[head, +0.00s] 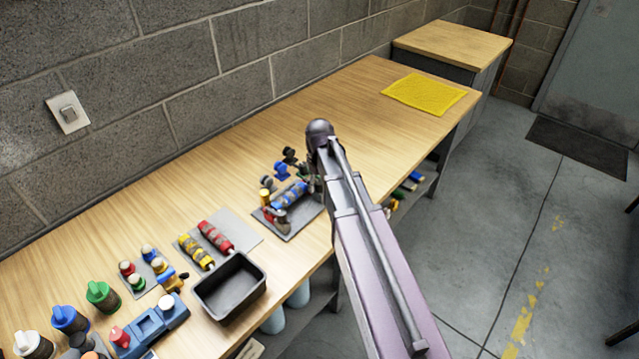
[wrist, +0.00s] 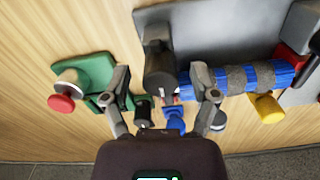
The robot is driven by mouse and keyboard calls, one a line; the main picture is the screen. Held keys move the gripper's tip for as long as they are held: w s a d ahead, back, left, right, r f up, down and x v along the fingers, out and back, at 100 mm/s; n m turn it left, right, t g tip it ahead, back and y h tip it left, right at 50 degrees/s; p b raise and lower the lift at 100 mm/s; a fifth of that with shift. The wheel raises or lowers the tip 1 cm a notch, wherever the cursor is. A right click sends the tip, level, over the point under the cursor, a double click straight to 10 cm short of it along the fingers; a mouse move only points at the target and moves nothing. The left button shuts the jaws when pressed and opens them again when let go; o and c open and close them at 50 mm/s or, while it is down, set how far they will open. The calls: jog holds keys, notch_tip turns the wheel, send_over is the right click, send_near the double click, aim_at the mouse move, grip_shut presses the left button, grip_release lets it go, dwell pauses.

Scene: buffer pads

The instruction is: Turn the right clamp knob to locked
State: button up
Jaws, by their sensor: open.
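My gripper (wrist: 163,82) is open in the wrist view, its two grey fingers spread either side of a dark grey upright post (wrist: 159,62). Whether the fingers touch the post I cannot tell. A small blue knob (wrist: 175,121) and a black knob (wrist: 143,108) sit just below it, between the fingers. A blue roller with grey bands (wrist: 235,78) lies on a grey plate to the right, partly behind the right finger. In the head view this roller (head: 290,194) is on the fixture plate (head: 301,221); my arm hides the gripper. Which knob is the right clamp knob is unclear.
In the wrist view, a red knob (wrist: 62,104) on a green base is at left and a yellow cap (wrist: 268,107) at right. The bench is clear towards the yellow mat (head: 424,94).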

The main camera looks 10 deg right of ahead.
jog(key=shift+m, duration=0.4)
